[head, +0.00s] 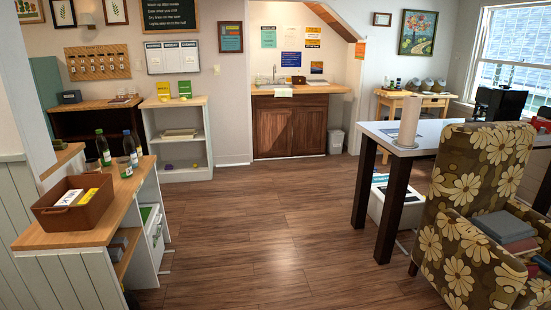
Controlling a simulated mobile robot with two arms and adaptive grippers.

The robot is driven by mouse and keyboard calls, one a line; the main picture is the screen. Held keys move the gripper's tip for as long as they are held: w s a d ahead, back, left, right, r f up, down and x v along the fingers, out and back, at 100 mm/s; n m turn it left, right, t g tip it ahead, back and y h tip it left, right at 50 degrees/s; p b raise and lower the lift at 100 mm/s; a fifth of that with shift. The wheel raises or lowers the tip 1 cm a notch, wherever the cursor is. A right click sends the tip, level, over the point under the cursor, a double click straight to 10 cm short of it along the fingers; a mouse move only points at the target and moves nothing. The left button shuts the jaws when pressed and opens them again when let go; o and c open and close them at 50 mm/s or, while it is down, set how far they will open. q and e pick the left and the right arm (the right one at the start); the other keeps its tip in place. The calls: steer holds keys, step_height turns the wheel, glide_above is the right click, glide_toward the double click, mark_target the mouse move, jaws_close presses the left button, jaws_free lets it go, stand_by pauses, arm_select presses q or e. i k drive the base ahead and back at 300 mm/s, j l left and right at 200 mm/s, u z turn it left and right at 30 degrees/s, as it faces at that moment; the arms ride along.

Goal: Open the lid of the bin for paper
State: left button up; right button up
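Several bin-like containers show, and I cannot read which is for paper. A white bin with blue and dark labels on top (399,208) stands on the floor under the white table, partly hidden by a table leg and the armchair. Another white bin with green on top (152,236) stands under the left wooden counter, partly hidden by it. Neither of my grippers is in view.
The wooden floor (258,225) is clear in the middle. The left counter (65,238) bears a brown box (70,218) and bottles. The white table (372,137) and a flowered armchair (445,235) bound the right side. A white shelf (195,172) stands at the back.

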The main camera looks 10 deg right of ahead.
mark_target(378, 178)
steer(key=i+j, duration=0.1)
steer(key=i, duration=4.9)
steer(key=i+j+z, duration=0.1)
steer(key=i+z, duration=0.3)
steer(key=i+j+z, duration=0.2)
steer(key=i+z, duration=0.25)
steer(key=i+j+z, duration=0.95)
steer(key=j+z, duration=0.3)
steer(key=j, duration=0.15)
steer(key=i+j+z, duration=0.15)
steer(key=j+z, duration=0.25)
steer(key=j, duration=0.2)
steer(key=j+z, duration=0.45)
steer(key=j, duration=0.15)
steer(key=j+z, duration=0.4)
steer(key=j, duration=0.3)
steer(key=i, duration=0.35)
steer(key=j+z, duration=0.05)
